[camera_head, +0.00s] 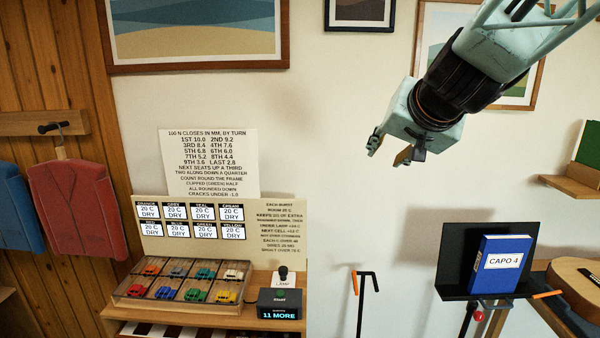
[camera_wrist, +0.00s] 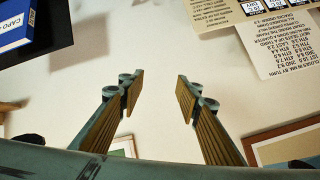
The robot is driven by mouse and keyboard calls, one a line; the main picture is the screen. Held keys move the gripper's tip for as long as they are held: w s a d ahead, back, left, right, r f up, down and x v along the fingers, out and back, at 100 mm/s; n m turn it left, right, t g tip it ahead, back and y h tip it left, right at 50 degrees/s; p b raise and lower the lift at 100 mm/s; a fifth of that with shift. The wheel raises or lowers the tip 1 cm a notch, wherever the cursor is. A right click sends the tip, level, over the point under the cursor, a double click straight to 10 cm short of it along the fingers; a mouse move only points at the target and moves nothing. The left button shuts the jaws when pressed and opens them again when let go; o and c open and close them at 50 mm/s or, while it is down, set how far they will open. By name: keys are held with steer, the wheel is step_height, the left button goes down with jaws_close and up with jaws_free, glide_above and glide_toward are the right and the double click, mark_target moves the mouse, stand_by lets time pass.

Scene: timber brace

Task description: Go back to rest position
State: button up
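My gripper (camera_head: 388,150) hangs at the upper right in the head view, in front of the pale wall and clear of the furniture. In the wrist view my gripper (camera_wrist: 158,92) shows two fingers with ribbed tan pads, spread apart with only wall between them. It is open and holds nothing. The rest position itself is not marked by anything in view.
A tray of several toy cars (camera_head: 128,290) sits on a wooden stand, beside a black box reading "11 MORE" (camera_head: 279,312). A blue "CAPO 4" book (camera_head: 497,265) rests on a black stand. A guitar (camera_head: 580,285) is at right. Wall space around my gripper is free.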

steer(key=s+f+n+g, duration=0.1)
steer(key=s+f+g, duration=0.1)
steer(key=s, duration=1.3)
steer(key=s+f+n+g, duration=0.2)
steer(key=s+f, duration=0.3)
steer(key=s, duration=1)
steer(key=s+f+n+g, duration=0.1)
steer(key=s+f+g, duration=0.2)
steer(key=s, duration=1.2)
steer(key=shift+f+n, duration=0.3)
steer(key=shift+f, duration=0.15)
steer(key=shift+d, duration=0.1)
